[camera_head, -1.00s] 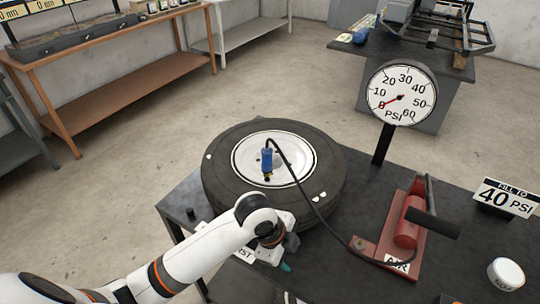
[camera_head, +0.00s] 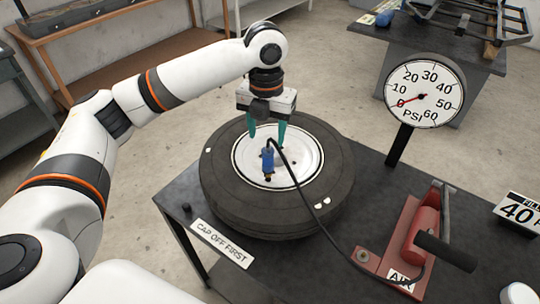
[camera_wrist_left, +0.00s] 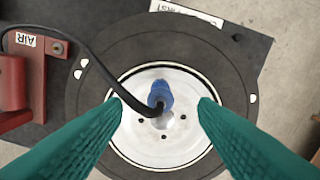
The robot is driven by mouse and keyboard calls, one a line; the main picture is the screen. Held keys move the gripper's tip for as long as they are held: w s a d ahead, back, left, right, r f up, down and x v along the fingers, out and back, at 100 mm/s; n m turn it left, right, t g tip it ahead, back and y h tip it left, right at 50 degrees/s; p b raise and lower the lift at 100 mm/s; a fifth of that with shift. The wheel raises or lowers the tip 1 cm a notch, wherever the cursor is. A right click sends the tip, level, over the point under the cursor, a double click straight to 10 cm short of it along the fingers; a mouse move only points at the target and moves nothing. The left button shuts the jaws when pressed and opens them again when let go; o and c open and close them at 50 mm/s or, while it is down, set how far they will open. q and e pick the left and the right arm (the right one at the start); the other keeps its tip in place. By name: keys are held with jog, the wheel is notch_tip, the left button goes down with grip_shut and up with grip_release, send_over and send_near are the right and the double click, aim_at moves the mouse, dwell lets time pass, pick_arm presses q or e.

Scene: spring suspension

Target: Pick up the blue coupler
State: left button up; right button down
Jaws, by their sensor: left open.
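The blue coupler (camera_head: 267,159) stands on the white wheel hub (camera_head: 300,152) of the tire (camera_head: 225,188), with a black hose running from its top. In the left wrist view the coupler (camera_wrist_left: 160,95) lies between and beyond the two teal fingers, with the hose end over it. My left gripper (camera_head: 267,136) points down above the hub, its fingers open on either side of the coupler's line. The fingers (camera_wrist_left: 160,108) look apart from the coupler and hold nothing. My right gripper is not in view.
The black hose (camera_head: 315,212) runs to the red air pump (camera_head: 412,232) on the right of the dark table. A pressure gauge (camera_head: 423,94) stands behind it, needle near 0. A "CAP OFF FIRST" sign (camera_head: 222,243) and a small black cap (camera_head: 186,208) are at the left edge.

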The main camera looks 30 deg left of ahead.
aim_at(267, 152)
pick_arm(q)
notch_tip(267, 152, down, 4)
jog(key=shift+f+p, duration=0.15)
jog(key=shift+p, duration=0.3)
jog(key=shift+w+f, duration=0.1)
jog(key=shift+f, duration=0.5)
jog(key=shift+f+p, duration=0.35)
jog(key=shift+f, duration=0.05)
jog(key=f, duration=0.2)
jog(key=f+p, duration=0.1)
jog(key=shift+w+a+f, duration=0.1)
jog(key=shift+w+f, duration=0.2)
jog(key=shift+f, duration=0.35)
jog(key=shift+c, duration=0.4)
